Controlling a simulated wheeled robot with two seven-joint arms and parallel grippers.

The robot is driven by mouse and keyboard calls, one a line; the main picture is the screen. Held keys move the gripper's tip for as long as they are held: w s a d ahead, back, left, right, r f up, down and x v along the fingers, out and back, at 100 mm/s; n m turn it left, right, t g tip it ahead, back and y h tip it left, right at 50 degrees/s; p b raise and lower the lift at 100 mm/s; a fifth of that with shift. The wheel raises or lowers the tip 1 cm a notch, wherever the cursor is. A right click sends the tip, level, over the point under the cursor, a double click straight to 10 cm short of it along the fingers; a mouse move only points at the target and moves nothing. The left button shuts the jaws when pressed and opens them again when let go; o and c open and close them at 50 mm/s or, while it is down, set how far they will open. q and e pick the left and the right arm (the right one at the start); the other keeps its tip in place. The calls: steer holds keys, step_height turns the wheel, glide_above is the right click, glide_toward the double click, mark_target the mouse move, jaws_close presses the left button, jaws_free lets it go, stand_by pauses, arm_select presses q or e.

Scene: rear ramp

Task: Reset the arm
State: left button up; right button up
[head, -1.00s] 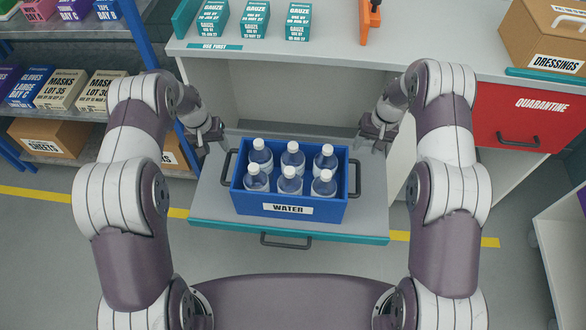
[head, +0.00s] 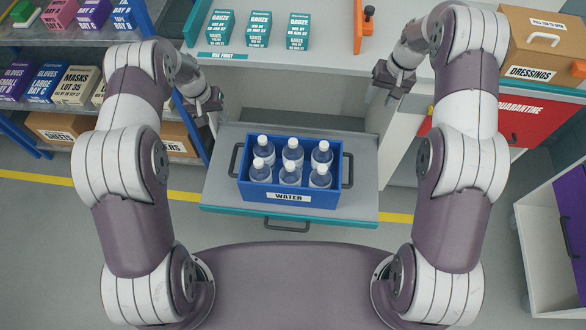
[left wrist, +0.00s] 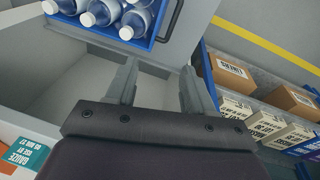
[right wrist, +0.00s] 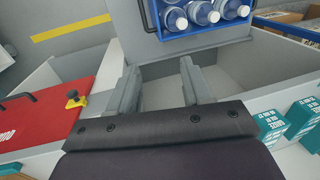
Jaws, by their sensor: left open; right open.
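My left gripper (head: 212,112) is open and empty, raised to the left of the blue crate. Its two parted fingers also show in the left wrist view (left wrist: 158,88). My right gripper (head: 388,92) is open and empty, up and to the right of the crate, near the counter. Its parted fingers show in the right wrist view (right wrist: 160,85). The blue crate (head: 255,194), labelled WATER, holds several capped bottles (head: 292,150) and stands on the pulled-out grey drawer board (head: 222,190). Neither gripper touches the crate or its dark side handles.
Gauze boxes (head: 258,30) stand on the counter (head: 330,65). A dressings box (head: 545,48) is at the right, above the red quarantine drawer (head: 520,120). Shelves (head: 60,110) with cartons are at the left. An open-sided cabinet (head: 535,235) stands at the lower right.

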steer(key=shift+d+r, duration=0.25)
steer(key=shift+r, duration=0.95)
